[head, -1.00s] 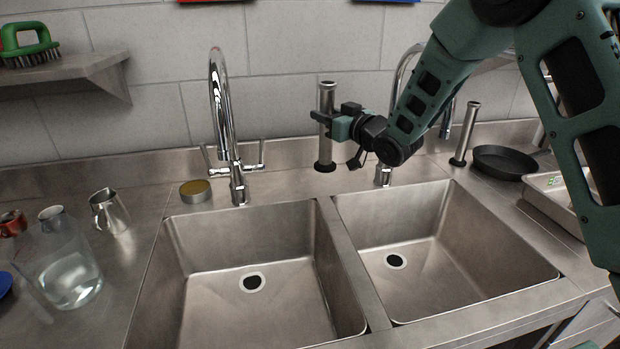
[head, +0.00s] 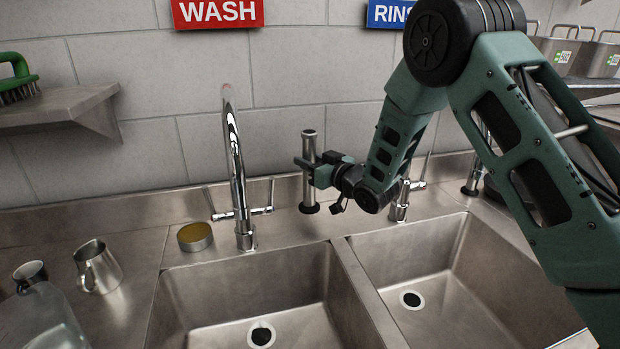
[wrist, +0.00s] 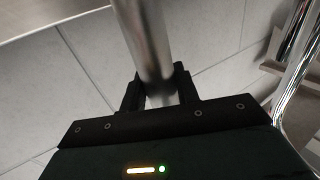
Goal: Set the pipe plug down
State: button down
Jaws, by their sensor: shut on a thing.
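The pipe plug (head: 309,169), a silvery upright tube with a black base, is in my gripper (head: 308,166) in the head view. My gripper is shut around its upper part from the right. It is near the back ledge between the two taps, behind the divider of the sinks. Its base shows against the backsplash; I cannot tell for sure whether it touches the ledge. In the wrist view, the metal tube (wrist: 147,40) runs between the black fingers, and its base is out of view.
The left sink (head: 225,290) and right sink (head: 435,265) are empty. A tall tap (head: 238,180) stands left of the plug. A round tin (head: 195,237), a steel jug (head: 97,268) and a glass jug (head: 40,320) are on the left counter. A similar pipe (head: 472,175) stands right.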

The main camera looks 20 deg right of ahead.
jog(key=shift+f+p, duration=0.4)
jog(key=shift+f, duration=1.7)
jog(key=shift+f, duration=0.15)
jog(key=c, duration=1)
grip_release()
jog(key=shift+c, duration=0.2)
